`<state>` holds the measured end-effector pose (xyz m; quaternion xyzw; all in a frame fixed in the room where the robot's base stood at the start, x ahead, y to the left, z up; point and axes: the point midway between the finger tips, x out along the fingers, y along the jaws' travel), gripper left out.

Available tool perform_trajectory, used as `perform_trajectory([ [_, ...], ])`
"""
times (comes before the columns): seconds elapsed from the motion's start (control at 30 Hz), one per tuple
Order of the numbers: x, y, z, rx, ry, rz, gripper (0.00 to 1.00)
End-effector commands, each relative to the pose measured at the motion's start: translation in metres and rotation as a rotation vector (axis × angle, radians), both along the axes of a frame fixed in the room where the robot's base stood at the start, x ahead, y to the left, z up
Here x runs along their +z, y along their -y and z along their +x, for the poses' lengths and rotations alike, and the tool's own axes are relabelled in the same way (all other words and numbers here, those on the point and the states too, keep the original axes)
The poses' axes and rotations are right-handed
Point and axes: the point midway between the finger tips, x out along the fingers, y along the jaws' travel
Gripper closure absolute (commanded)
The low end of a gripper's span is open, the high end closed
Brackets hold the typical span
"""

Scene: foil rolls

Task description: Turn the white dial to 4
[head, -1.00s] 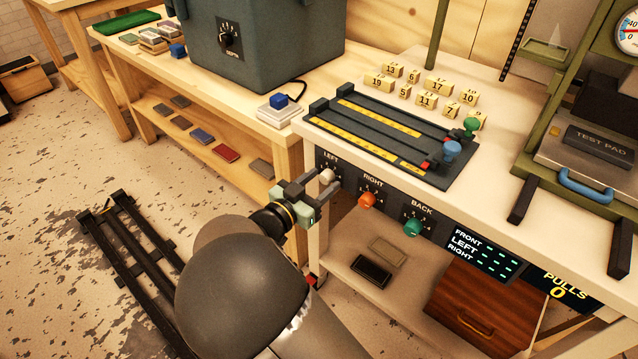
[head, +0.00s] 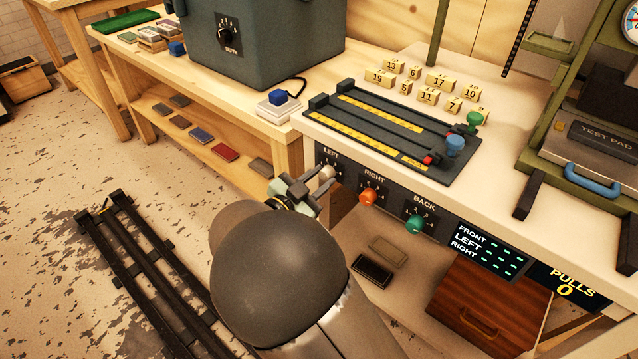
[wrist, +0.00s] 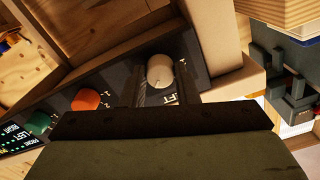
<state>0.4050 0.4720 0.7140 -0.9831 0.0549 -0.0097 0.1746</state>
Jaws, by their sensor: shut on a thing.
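The white dial (head: 327,172) sits under the LEFT label at the left end of the bench's dark front panel. My gripper (head: 322,179) is at this dial, with its fingers on either side of it and shut on it. The wrist view also shows the white dial (wrist: 160,71) between the dark fingers, its round face towards the camera. The fingers and gripper body hide most of the numbers around it, so I cannot read its setting.
The orange dial (head: 368,196) and the green dial (head: 415,224) lie to the right on the same panel. A display (head: 484,250) reads FRONT, LEFT, RIGHT with dashes. A wooden bench (head: 282,134) stands to the left. Floor at lower left is open beside dark rails (head: 150,265).

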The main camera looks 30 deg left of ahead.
Motion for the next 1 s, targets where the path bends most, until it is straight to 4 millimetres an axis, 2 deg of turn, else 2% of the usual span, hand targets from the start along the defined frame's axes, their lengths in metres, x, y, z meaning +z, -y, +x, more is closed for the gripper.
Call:
perform_trajectory([
  [0.5,-0.0031,-0.0004,0.0000,-0.001,0.044,0.405,0.95],
  [1.0,-0.0004,-0.0011,-0.0008,0.002,0.058,0.534,0.95],
])
